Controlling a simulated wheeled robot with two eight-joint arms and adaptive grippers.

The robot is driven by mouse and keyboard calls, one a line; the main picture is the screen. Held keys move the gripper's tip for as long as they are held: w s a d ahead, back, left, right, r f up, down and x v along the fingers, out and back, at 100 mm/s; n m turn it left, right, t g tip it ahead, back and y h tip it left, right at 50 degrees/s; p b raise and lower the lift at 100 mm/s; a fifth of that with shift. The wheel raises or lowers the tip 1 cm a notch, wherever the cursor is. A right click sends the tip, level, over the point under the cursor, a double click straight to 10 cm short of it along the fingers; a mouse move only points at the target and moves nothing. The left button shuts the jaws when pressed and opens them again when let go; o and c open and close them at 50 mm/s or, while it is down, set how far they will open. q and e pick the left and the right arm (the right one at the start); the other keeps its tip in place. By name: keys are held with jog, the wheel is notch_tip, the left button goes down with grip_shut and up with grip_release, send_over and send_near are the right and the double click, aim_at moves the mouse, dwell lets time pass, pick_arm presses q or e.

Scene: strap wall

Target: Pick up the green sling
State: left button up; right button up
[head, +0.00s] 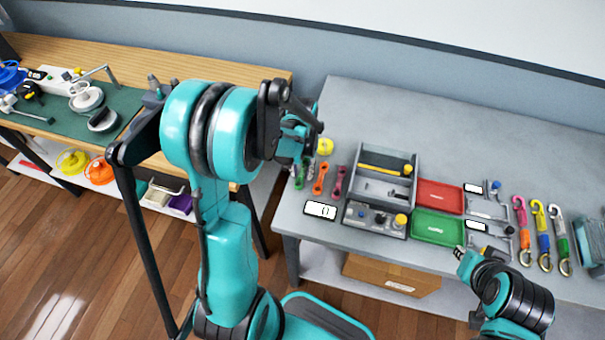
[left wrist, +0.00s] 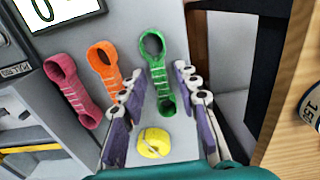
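The green sling (left wrist: 158,76) is a strap with a loop at each end and white stitching, lying on the grey table. In the left wrist view it lies between the two fingers of my left gripper (left wrist: 157,82), which is open; whether the fingers touch it I cannot tell. In the head view the green sling (head: 298,176) is partly hidden by my left gripper (head: 298,160), which is above it. My right gripper (head: 463,262) is at the table's front edge, away from the slings, and its fingers are too small to read.
An orange sling (head: 321,178) and a dark pink sling (head: 338,183) lie beside the green one. A yellow round object (head: 325,146) sits behind them. A white label card (head: 321,210) lies in front. A grey tray (head: 391,158) stands to the right; the table edge is close on the left.

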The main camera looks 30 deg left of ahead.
pick_arm(q)
grip_shut()
jog(key=shift+r, duration=0.1)
